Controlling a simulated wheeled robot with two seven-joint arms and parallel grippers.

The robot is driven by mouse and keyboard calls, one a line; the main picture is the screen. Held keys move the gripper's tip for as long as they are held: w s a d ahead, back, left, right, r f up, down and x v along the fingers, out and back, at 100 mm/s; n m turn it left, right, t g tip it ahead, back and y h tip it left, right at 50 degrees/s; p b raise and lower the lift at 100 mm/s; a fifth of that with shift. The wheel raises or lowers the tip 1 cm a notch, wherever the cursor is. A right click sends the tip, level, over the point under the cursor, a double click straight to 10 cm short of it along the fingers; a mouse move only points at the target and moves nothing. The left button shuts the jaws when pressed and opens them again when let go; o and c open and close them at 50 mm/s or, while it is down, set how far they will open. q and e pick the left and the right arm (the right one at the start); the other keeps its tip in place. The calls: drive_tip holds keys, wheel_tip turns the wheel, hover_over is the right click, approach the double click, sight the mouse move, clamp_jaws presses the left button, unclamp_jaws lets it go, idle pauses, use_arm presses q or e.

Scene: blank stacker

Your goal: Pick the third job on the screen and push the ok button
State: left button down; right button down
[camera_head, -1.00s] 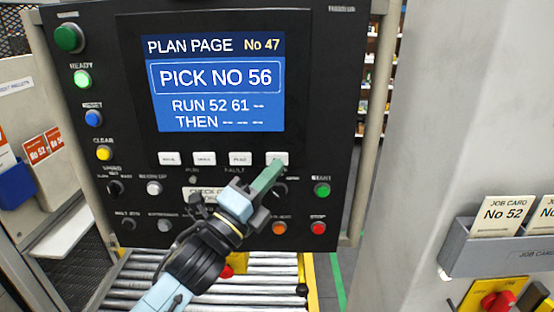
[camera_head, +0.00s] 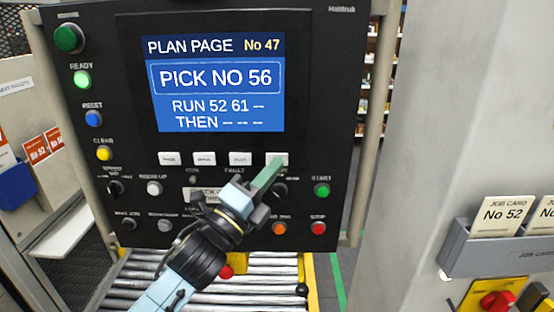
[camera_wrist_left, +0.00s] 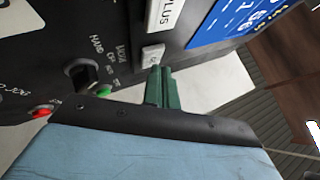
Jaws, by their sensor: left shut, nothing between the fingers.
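The screen (camera_head: 215,83) reads PLAN PAGE No 47, PICK NO 56, RUN 52 61 and THEN, with dashes in the open places. Below it is a row of several white buttons; their small labels are not readable in the head view. My left gripper (camera_head: 268,176) is shut and empty, its green fingertips at the lower edge of the rightmost white button (camera_head: 277,158). In the left wrist view the green fingers (camera_wrist_left: 161,86) point at a white button (camera_wrist_left: 152,55), close below it. I cannot tell whether they touch. My right gripper is out of view.
Below are a green START button (camera_head: 322,190), a red STOP button (camera_head: 318,228), knobs and an orange button (camera_head: 279,228). Coloured buttons line the panel's left side. A job card No 52 (camera_head: 502,215) stands in a grey holder at right. Rollers (camera_head: 265,268) lie beneath.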

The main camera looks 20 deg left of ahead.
use_arm(q)
drive_tip(key=shift+w+a, duration=0.1)
drive_tip(key=shift+w, duration=0.25)
idle(0.5)
drive_tip(key=shift+s, duration=0.2)
drive_tip(key=shift+s+d, duration=0.2)
drive_tip(key=shift+s, duration=0.4)
drive_tip(key=s, duration=0.2)
drive_tip(key=s+d+p, duration=0.1)
drive_tip(key=s, duration=0.1)
drive_tip(key=shift+s+d, duration=0.2)
drive_tip(key=shift+s, duration=0.2)
idle(0.5)
